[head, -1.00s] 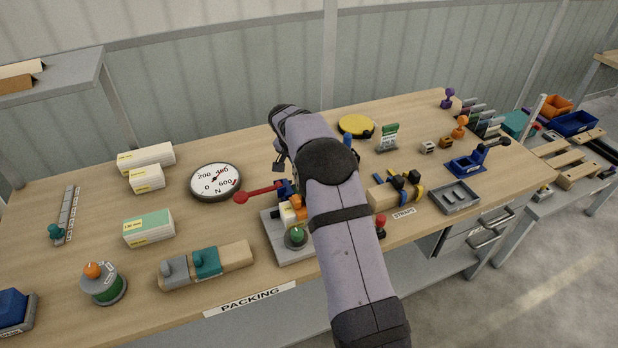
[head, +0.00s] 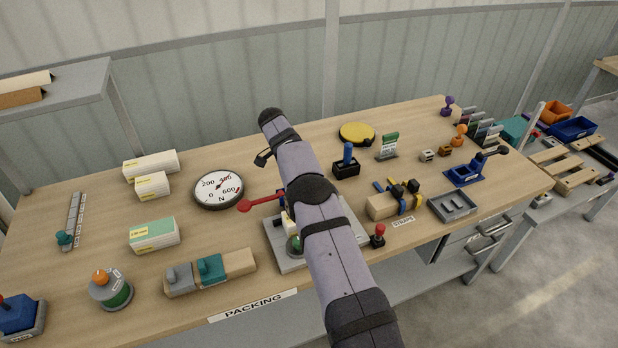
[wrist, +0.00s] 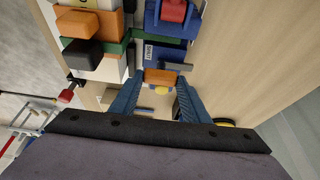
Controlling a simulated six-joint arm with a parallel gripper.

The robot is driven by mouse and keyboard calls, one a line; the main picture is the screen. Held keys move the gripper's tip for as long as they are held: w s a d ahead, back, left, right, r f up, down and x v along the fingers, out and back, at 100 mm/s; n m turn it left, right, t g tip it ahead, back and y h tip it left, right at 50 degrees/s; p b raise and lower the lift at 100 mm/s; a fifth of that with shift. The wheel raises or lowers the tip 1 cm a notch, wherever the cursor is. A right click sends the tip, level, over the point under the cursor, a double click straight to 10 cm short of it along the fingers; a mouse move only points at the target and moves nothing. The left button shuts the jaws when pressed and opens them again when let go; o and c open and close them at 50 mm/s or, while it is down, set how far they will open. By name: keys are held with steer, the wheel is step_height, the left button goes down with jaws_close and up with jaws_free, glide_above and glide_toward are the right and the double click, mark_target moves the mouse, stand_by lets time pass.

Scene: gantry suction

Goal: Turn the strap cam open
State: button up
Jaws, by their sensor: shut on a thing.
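In the wrist view, the two blue fingers of my gripper (wrist: 160,84) are closed on a small orange piece (wrist: 160,76), which looks like the strap cam. It sits beside a dark blue labelled block, near the end of a green strap (wrist: 118,46). In the head view my arm hides my gripper and the orange piece. The grey base plate (head: 285,262) of this fixture shows on both sides of the arm. I cannot tell how far the cam is turned.
Orange and black blocks (wrist: 88,24) stand left of the fingers, and a blue clamp with a red top (wrist: 172,14) lies ahead. In the head view a red lever (head: 262,202), a dial (head: 218,190) and a red-topped knob (head: 378,236) are close to the arm.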

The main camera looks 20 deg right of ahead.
stand_by(0.5)
steer(key=o, duration=1)
steer(key=shift+o, duration=0.2)
steer(key=v, duration=0.7)
steer(key=shift+r, duration=0.15)
steer(key=shift+a+r, duration=0.1)
steer(key=shift+a, duration=0.05)
